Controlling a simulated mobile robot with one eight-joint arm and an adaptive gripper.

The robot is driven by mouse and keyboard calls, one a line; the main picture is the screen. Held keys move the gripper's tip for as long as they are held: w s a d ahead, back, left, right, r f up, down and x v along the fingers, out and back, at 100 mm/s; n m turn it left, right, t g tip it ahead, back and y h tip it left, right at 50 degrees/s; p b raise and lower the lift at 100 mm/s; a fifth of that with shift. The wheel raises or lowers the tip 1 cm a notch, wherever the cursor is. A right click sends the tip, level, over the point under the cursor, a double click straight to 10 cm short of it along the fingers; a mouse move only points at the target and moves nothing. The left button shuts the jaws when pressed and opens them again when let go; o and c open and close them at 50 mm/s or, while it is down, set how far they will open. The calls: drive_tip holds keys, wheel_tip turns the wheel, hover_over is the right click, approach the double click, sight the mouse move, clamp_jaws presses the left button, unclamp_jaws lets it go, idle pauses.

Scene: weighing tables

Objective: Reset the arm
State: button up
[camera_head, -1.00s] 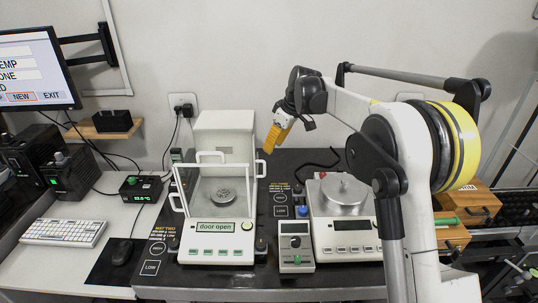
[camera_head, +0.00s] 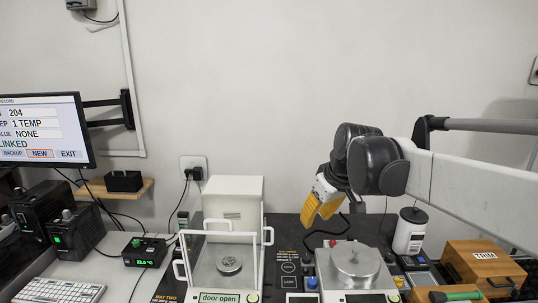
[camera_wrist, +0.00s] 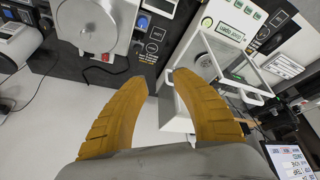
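My gripper (camera_head: 318,212) hangs from my arm at the right of centre, its yellow fingers pointing down and left. It is above the back of the dark mat, between the two balances. In the wrist view my gripper (camera_wrist: 160,82) has its two yellow fingers spread apart with nothing between them. My wrist and arm reach in from the right edge. No object is held in either view.
A glass-sided balance (camera_head: 233,190) reading "door open" stands left, a round metal piece (camera_head: 229,264) inside. An open-pan balance (camera_head: 335,284) stands below and right of my gripper. Wooden boxes (camera_head: 485,258), a white canister (camera_head: 409,232) and a monitor (camera_head: 45,130) flank them. The wall space above is clear.

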drive_tip(key=s+d+f+m, duration=0.2)
drive_tip(key=s, duration=0.6)
drive_tip(key=s+d+f+m+t+h, duration=0.1)
drive_tip(key=s+d+f+m, duration=0.1)
drive_tip(key=s, duration=0.6)
drive_tip(key=s+d+f+m+t+h, duration=0.1)
drive_tip(key=s+d+f+m, duration=0.1)
drive_tip(key=s, duration=0.6)
wheel_tip(320, 180, down, 2)
drive_tip(key=shift+s+d+f, duration=0.2)
drive_tip(key=shift+s+d, duration=0.2)
drive_tip(key=shift+d, duration=0.1)
